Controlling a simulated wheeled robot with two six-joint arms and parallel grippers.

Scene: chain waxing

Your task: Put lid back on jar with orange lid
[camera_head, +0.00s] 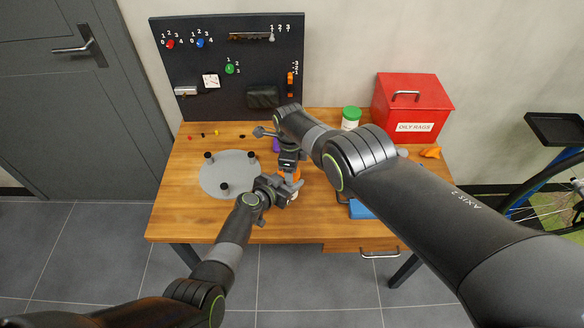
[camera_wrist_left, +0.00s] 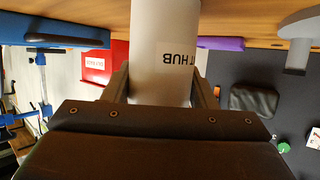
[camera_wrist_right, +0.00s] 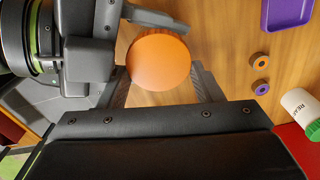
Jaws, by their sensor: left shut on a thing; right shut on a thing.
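A white jar (camera_wrist_left: 165,85) with a label ending in "T HUB" stands between the fingers of my left gripper (camera_wrist_left: 163,85), which is shut on it. The round orange lid (camera_wrist_right: 158,62) sits between the fingers of my right gripper (camera_wrist_right: 162,82), which is shut on it. In the head view the left gripper (camera_head: 283,190) is low over the table, with the right gripper (camera_head: 290,166) just above it and orange (camera_head: 290,176) showing between them. The arms hide most of the jar there, and whether the lid touches its rim cannot be told.
A grey round plate (camera_head: 238,172) with black posts lies left on the wooden table (camera_head: 180,210). A green-lidded jar (camera_head: 351,118) and a red oily-rags box (camera_head: 405,108) stand at the back right. A purple tray (camera_wrist_right: 287,14) and small rings (camera_wrist_right: 260,88) lie nearby.

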